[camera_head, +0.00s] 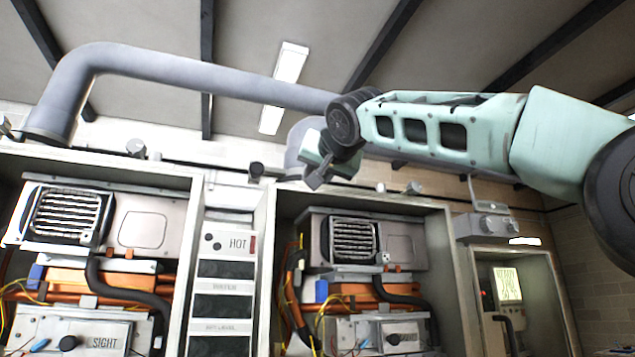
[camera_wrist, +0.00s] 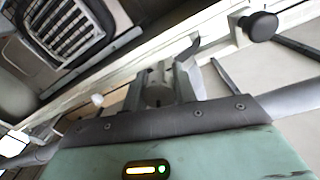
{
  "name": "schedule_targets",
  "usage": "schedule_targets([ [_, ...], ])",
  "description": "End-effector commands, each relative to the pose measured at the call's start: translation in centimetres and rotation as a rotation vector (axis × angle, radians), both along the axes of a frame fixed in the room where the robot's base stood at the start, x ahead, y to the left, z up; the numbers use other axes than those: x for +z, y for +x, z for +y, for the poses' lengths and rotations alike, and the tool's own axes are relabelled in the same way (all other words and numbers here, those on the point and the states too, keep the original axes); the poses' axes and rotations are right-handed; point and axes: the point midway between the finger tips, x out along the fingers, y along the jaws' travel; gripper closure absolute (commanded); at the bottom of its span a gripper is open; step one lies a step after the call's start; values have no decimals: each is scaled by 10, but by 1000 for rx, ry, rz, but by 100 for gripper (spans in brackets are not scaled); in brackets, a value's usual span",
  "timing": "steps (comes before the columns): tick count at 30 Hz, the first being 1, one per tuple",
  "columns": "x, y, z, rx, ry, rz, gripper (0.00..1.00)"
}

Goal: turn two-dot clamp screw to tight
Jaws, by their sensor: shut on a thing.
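My gripper (camera_head: 316,178) is at the top edge of the middle heater cabinet, in front of the big grey pipe. In the wrist view my gripper (camera_wrist: 165,82) has its fingers closed around a small grey metal piece (camera_wrist: 158,92), which appears to be a clamp screw. The fingers hide much of it, and no two-dot mark can be read on it. In the head view the gripper and arm hide this screw. Other knobs show along the cabinet tops: a grey one (camera_head: 136,148) at left, a black one (camera_head: 256,170) and a grey one (camera_head: 415,187) at right.
The grey pipe (camera_head: 180,72) runs behind my gripper. Open cabinets with heaters stand below, the left (camera_head: 145,228) and middle (camera_head: 403,246). In the wrist view a black knob (camera_wrist: 258,26) sits close to the fingers.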

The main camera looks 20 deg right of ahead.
Motion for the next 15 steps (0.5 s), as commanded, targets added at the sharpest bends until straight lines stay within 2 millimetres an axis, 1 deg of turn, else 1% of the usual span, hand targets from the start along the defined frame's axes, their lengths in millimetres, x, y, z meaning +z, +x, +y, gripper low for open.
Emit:
schedule_targets([
  [3, 0, 0, 0, -1, 29, 2, 95],
  [9, 0, 0, 0, -1, 27, 2, 95],
  [10, 0, 0, 0, -1, 27, 2, 69],
  [11, 0, 0, 0, -1, 27, 2, 61],
  [12, 0, 0, 0, -1, 26, 2, 50],
  [15, 0, 0, 0, -1, 26, 2, 50],
])
